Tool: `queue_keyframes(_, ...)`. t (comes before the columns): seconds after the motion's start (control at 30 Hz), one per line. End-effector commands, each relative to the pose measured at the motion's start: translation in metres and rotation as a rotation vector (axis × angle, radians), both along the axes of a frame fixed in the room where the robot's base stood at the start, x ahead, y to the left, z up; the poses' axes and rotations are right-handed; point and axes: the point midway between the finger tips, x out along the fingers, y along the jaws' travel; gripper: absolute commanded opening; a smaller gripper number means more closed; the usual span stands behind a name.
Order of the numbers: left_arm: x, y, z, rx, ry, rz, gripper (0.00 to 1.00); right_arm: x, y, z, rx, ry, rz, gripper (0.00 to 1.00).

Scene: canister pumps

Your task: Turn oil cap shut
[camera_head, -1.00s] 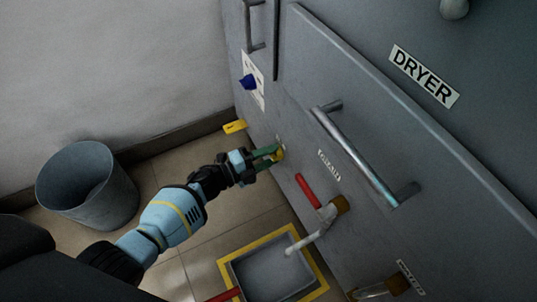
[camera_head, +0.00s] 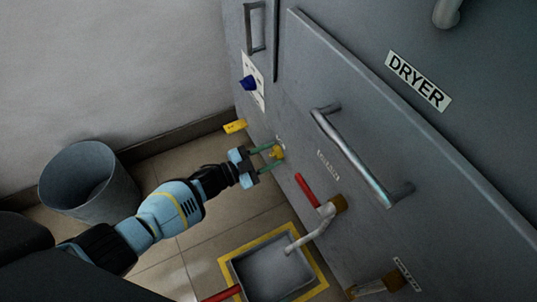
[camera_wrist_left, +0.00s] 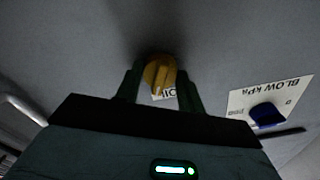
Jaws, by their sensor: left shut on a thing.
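The oil cap (camera_head: 278,152) is a small yellow knob low on the grey cabinet front. My left gripper (camera_head: 273,156) reaches it from the left, its two green fingers on either side of the cap. In the left wrist view the yellow cap (camera_wrist_left: 159,74) has a raised grip bar and sits between the fingertips (camera_wrist_left: 158,82). The gripper is shut on the cap. A white label partly hidden behind the cap shows a few letters. My right gripper is not in view.
A red-handled valve with a pale spout (camera_head: 318,232) stands right of the cap, above a yellow-edged tray (camera_head: 227,268). A blue knob (camera_head: 249,82) is above left. A long handle (camera_head: 352,155) juts out right. A grey bin (camera_head: 88,185) stands left on the tiled floor.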

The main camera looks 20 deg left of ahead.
Motion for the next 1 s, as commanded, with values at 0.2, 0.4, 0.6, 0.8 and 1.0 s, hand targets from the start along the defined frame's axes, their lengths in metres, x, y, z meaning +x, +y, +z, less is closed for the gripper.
queue_keyframes(0.2, -0.0004, 0.0001, -0.0002, -0.135, 0.136, 0.000, 0.16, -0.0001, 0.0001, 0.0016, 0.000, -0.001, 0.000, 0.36)
queue_keyframes(0.4, -0.0001, 0.0004, -0.0002, -0.239, 0.238, 0.001, 0.16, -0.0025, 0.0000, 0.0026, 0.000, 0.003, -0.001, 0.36)
queue_keyframes(0.6, -0.0002, 0.0004, -0.0004, -0.308, 0.307, 0.001, 0.16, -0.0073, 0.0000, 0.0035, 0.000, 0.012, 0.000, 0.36)
queue_keyframes(0.8, -0.0002, 0.0003, -0.0005, -0.344, 0.344, 0.001, 0.16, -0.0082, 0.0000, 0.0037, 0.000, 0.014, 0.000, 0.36)
queue_keyframes(1.0, -0.0002, 0.0002, -0.0006, -0.356, 0.355, 0.001, 0.16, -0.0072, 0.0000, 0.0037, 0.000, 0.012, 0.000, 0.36)
